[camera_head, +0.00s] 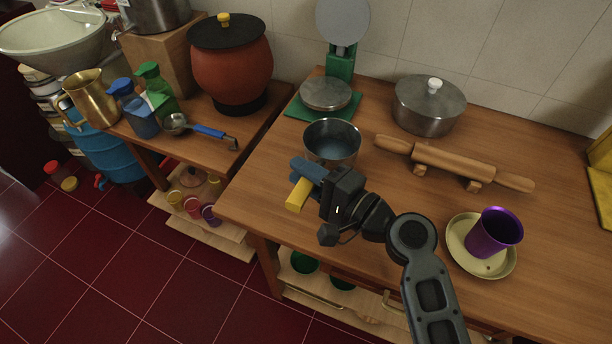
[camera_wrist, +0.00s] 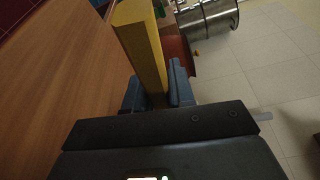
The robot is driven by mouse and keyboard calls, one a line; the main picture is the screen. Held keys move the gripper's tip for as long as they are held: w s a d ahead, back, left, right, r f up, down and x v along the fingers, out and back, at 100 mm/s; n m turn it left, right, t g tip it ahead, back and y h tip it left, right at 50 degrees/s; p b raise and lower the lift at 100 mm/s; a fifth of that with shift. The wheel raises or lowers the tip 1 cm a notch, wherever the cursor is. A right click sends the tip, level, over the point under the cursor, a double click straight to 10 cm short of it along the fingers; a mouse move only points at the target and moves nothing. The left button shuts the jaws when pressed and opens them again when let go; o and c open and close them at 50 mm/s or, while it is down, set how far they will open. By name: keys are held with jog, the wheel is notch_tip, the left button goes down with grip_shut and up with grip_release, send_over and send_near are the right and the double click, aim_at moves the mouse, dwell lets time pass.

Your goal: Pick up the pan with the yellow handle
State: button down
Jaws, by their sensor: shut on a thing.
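The pan (camera_head: 332,143) is a grey metal vessel over the near left part of the table, in front of the green scale. Its yellow handle (camera_head: 298,195) points toward the table's front left edge. My gripper (camera_head: 307,172) has its blue fingers on the handle, between its free end and the pan. In the wrist view the yellow handle (camera_wrist: 141,42) runs between the two blue fingers of my gripper (camera_wrist: 159,92), which is shut on it. Whether the pan touches the table, I cannot tell. The pan's near side is partly hidden by my gripper.
The scale (camera_head: 325,95) stands behind the pan. A lidded pot (camera_head: 429,108) and a rolling pin (camera_head: 450,163) on rests lie to the right. A ladle (camera_head: 205,130) lies on the lower table at left.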

notch_tip(320, 180, up, 2)
jog(key=shift+r, duration=0.1)
jog(key=s+d+r, duration=0.7)
jog(key=s+d, duration=0.1)
jog(key=shift+d, duration=0.15)
